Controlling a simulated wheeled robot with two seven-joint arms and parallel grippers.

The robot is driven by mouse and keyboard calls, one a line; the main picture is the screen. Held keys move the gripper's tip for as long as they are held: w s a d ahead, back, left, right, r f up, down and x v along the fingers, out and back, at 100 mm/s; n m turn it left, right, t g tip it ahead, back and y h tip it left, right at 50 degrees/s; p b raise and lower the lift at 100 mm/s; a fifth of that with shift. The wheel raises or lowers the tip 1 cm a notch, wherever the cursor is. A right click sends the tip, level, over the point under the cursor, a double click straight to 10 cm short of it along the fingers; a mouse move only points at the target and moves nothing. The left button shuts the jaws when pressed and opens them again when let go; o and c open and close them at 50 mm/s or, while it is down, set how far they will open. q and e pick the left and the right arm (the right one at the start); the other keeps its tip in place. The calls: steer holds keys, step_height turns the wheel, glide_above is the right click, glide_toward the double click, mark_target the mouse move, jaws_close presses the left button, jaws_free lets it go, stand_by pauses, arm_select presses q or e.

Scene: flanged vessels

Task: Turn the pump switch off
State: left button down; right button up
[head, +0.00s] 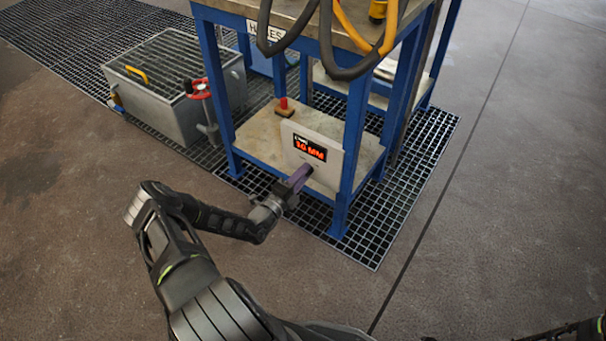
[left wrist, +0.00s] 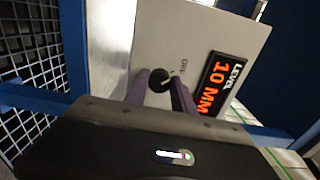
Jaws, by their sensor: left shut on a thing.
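The pump switch is a round black knob (left wrist: 159,80) on a pale panel (left wrist: 200,32), with the word OFF printed beside it. A light mark shows on the knob's side near that word; its exact setting is hard to read. My left gripper (left wrist: 160,84) has its two purple fingers on either side of the knob, shut on it. In the head view my left gripper (head: 299,178) reaches the lower front of the panel (head: 325,163) and hides the knob. My right gripper is out of view.
A lit display (head: 310,148) on the panel reads LEVEL 10 MM. The panel stands on the lower shelf of a blue-framed bench (head: 354,130), whose legs flank it. Hoses (head: 345,72) hang above. A grey tank (head: 165,95) with a red handwheel (head: 198,88) stands left.

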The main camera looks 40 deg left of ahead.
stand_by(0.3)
arm_select(q)
steer(key=c, duration=1.1)
jaws_free()
steer(key=shift+o, duration=0.2)
steer(key=shift+s, duration=0.1)
steer(key=s+p, duration=0.2)
steer(key=s, duration=0.5)
steer(key=shift+s, duration=0.35)
steer(key=shift+d, duration=0.1)
